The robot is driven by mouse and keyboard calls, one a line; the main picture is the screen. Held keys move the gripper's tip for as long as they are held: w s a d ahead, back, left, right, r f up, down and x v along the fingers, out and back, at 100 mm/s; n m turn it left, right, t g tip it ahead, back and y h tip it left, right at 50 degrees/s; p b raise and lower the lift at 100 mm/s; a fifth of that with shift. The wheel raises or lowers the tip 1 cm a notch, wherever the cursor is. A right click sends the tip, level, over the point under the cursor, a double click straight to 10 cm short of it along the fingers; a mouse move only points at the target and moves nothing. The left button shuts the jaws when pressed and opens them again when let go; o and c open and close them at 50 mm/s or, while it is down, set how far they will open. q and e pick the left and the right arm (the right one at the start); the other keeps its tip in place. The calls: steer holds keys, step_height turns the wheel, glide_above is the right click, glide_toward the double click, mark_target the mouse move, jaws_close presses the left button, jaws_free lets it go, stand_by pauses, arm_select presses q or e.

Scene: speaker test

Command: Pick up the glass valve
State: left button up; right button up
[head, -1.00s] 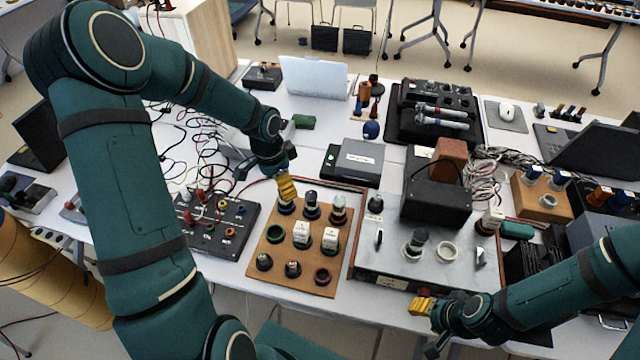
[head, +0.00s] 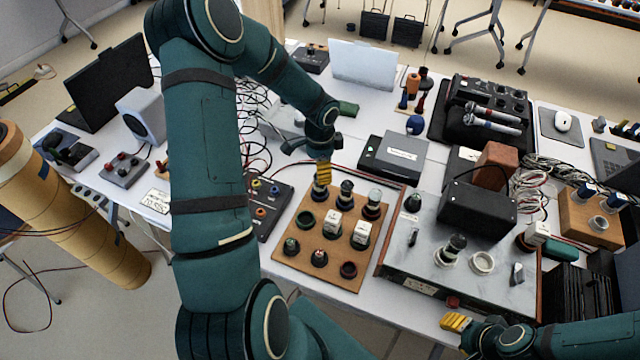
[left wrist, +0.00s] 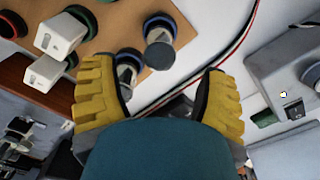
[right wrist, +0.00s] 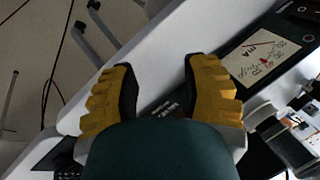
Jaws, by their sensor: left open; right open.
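A brown board (head: 285,255) holds several small valves and white blocks in sockets. Along its far edge stand dark-based valves with clear or grey tops: a middle one (head: 346,192) and a right one (head: 372,203). I cannot tell which is the glass valve. My left gripper (head: 323,176) is open, pointing down over the board's far left corner, hiding part of the valve there. In the left wrist view, a grey-topped valve (left wrist: 128,66) shows beside the left finger, between the open fingers; another (left wrist: 159,42) is beyond. My right gripper (head: 456,322) is open and empty by the table's front edge.
A metal-topped case (head: 400,262) with another valve (head: 456,246) stands right of the board. A dark terminal box (head: 268,205) is close on the left, with loose cables behind it. A grey box (head: 393,155) stands behind the board.

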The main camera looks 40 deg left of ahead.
arm_select(q)
step_height(320, 180, down, 5)
steer(key=shift+s+f+b, duration=0.1)
steer(key=shift+b, duration=0.4)
jaws_close()
